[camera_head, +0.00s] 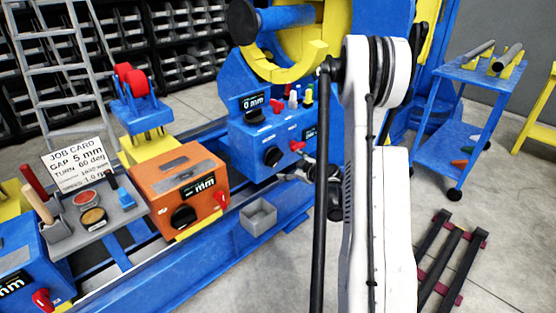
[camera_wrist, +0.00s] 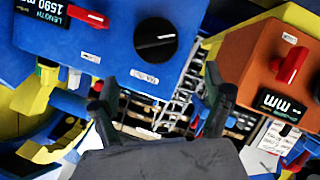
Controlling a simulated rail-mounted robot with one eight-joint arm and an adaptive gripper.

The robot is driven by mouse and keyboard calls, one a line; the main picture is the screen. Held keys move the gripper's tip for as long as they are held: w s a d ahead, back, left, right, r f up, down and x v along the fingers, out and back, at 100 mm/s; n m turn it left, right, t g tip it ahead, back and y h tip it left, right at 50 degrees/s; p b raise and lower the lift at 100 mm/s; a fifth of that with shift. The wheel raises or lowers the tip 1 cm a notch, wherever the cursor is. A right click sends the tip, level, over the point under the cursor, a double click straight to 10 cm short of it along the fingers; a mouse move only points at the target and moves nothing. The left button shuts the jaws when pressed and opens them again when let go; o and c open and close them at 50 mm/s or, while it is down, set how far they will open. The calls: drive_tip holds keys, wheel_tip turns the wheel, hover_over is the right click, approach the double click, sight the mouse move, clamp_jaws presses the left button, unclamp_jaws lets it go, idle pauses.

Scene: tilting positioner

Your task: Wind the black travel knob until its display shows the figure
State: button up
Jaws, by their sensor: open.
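A round black knob (camera_head: 272,156) is on the front of the blue control box (camera_head: 240,137); the same knob (camera_wrist: 155,40) shows large in the wrist view, with a small label I cannot read. The box's upper display (camera_head: 253,102) reads 0 mm. A second display (camera_wrist: 42,10) on it reads LENGTH 1590 mm, beside a red lever (camera_wrist: 88,17). The orange box has another black knob (camera_head: 183,217). I cannot tell which knob is labelled travel. My gripper (camera_wrist: 160,78) is open and empty, apart from the blue box's knob. In the head view my arm partly hides it.
The orange box (camera_head: 185,180) has a red lever (camera_wrist: 290,65) and a display (camera_head: 197,189). A job card (camera_head: 78,165) reads GAP 5 mm, TURN 60 deg; its lower lines are unclear. A grey open bin (camera_head: 258,215) sits before the blue box. A blue cart (camera_head: 455,75) stands right.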

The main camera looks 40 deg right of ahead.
sight(278, 160)
drive_tip(key=b+x, duration=0.1)
drive_tip(key=x, duration=0.3)
drive_tip(key=d+b+x, duration=0.1)
drive_tip(key=x, duration=0.4)
drive_tip(key=b+x, duration=0.1)
drive_tip(key=x, duration=0.3)
drive_tip(key=shift+d+f+b, duration=0.25)
drive_tip(key=shift+f+b, duration=0.1)
drive_tip(key=shift+f, duration=0.15)
drive_tip(key=shift+c, duration=0.4)
drive_tip(key=c, duration=0.8)
